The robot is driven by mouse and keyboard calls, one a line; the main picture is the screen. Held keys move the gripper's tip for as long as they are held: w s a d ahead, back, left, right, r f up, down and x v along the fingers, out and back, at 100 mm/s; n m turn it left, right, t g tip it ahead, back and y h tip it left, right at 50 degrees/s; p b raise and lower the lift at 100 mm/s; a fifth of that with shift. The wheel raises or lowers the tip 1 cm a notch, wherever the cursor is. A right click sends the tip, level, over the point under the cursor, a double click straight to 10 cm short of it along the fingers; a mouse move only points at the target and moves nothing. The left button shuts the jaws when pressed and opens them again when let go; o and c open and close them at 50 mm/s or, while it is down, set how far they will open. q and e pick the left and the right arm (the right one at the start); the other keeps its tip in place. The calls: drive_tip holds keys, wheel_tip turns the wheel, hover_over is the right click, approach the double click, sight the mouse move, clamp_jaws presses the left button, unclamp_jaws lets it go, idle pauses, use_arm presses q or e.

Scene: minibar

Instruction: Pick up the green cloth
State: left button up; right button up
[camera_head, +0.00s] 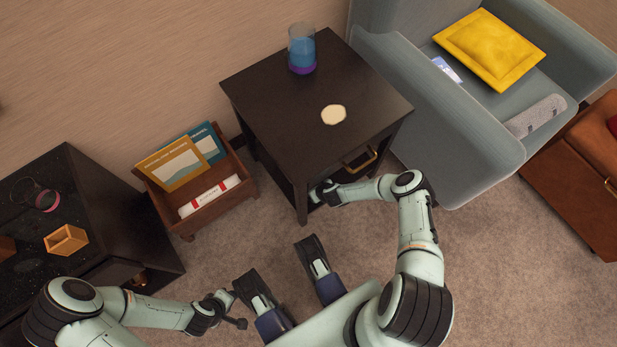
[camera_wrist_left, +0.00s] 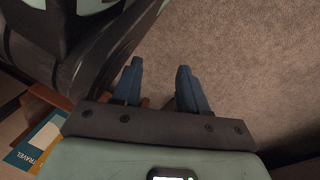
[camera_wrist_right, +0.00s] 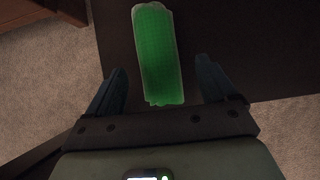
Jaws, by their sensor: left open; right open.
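The green cloth (camera_wrist_right: 157,53) is a long, narrow, bright green piece lying on a dark surface in the right wrist view. It is hidden in the head view. My right gripper (camera_wrist_right: 161,66) is open, with one finger on each side of the cloth's near part; I cannot tell whether they touch it. In the head view my right arm reaches into the lower part of the dark side table (camera_head: 275,95), and the table partly hides the hand. My left gripper (camera_wrist_left: 159,67) is open and empty over the carpet, low at the left in the head view (camera_head: 236,308).
A blue-and-purple glass (camera_head: 302,48) and a pale coaster (camera_head: 333,115) are on the side table's top. A wooden magazine rack (camera_head: 222,199) stands left of it, a grey armchair (camera_head: 460,140) right. A black cabinet (camera_head: 110,215) is at left. Carpet in front is clear.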

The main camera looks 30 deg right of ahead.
drive_tip(key=b+x, duration=0.2)
drive_tip(key=x, duration=0.1)
drive_tip(key=shift+w+a+f, duration=0.1)
drive_tip(key=shift+w+f, duration=0.05)
drive_tip(key=shift+f, duration=0.1)
drive_tip(key=shift+w+f, duration=0.25)
drive_tip(key=shift+f, duration=0.05)
use_arm(q)
drive_tip(key=s+f+g, duration=0.1)
drive_tip(key=s+f, duration=0.2)
drive_tip(key=s, duration=0.2)
drive_tip(key=shift+a+f+g, duration=0.15)
drive_tip(key=shift+a+g, duration=0.2)
drive_tip(key=shift+g, duration=0.05)
use_arm(e)
drive_tip(key=c, duration=1.1)
